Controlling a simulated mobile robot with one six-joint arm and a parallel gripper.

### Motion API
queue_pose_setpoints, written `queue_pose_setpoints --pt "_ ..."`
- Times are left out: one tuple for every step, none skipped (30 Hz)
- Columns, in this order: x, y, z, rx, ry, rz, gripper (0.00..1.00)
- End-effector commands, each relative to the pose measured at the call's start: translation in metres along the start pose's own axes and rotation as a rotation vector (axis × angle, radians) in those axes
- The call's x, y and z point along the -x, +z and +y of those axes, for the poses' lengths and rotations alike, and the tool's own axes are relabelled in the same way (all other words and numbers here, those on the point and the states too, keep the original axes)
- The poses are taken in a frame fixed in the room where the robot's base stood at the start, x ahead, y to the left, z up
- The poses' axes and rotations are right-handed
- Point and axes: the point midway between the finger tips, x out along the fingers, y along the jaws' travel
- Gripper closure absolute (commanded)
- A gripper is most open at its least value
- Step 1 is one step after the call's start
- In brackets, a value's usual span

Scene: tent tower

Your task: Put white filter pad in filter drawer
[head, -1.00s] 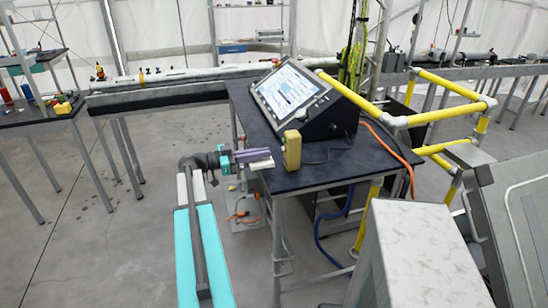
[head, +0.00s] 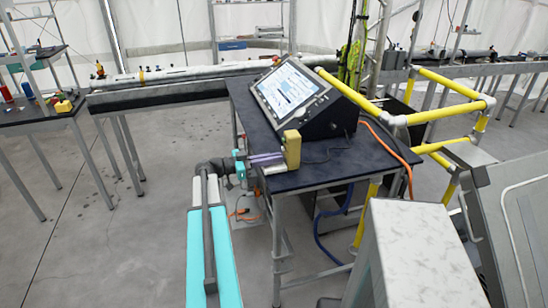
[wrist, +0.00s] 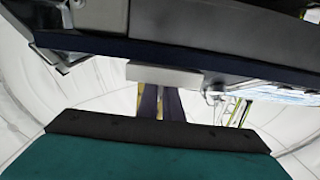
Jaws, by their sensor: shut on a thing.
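My gripper (head: 280,158) is at the front left edge of the dark table. A pale grey-white piece (wrist: 163,75) sits at the table's edge in the wrist view, across the fingertips. I cannot tell whether it is part of a drawer. I cannot make out a white filter pad or a filter drawer for sure.
The dark table (head: 330,175) carries a tilted touchscreen console (head: 292,95) just behind the block. Yellow railings (head: 440,115) and an orange hose (head: 395,145) stand to its right. A grey cabinet (head: 425,250) is at the front right.

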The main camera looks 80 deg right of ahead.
Motion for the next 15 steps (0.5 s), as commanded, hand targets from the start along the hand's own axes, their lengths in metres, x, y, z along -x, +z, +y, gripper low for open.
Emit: queue_pose_setpoints --pt "-0.0014 0.0006 -0.0001 0.0 0.0 0.0 1.0" --pt "-0.0017 0.0011 -0.0001 0.0 0.0 0.0 1.0" --pt "-0.0018 0.0015 -0.0001 -0.001 -0.001 0.0 1.0" --pt "-0.0018 0.0016 -0.0001 -0.001 -0.001 0.0 1.0" --pt "-0.0017 0.0017 -0.0001 -0.001 -0.001 0.0 1.0" --pt "-0.0016 0.0017 -0.0001 -0.001 -0.001 0.0 1.0" --pt "-0.0016 0.0016 -0.0001 -0.001 -0.001 0.0 1.0" --pt "-0.0016 0.0017 -0.0001 -0.001 -0.001 0.0 1.0" --pt "-0.0016 0.0017 -0.0001 -0.001 -0.001 0.0 1.0" --pt "-0.0015 0.0019 -0.0001 -0.001 -0.001 0.0 1.0" --pt "-0.0015 0.0024 -0.0001 -0.001 -0.001 0.0 1.0" --pt "-0.0015 0.0033 -0.0001 -0.001 -0.001 0.0 1.0" --pt "-0.0015 0.0037 -0.0001 -0.001 -0.001 0.0 1.0" --pt "-0.0015 0.0041 -0.0001 -0.001 -0.001 0.0 1.0" --pt "-0.0014 0.0045 -0.0001 -0.001 -0.001 0.0 1.0"
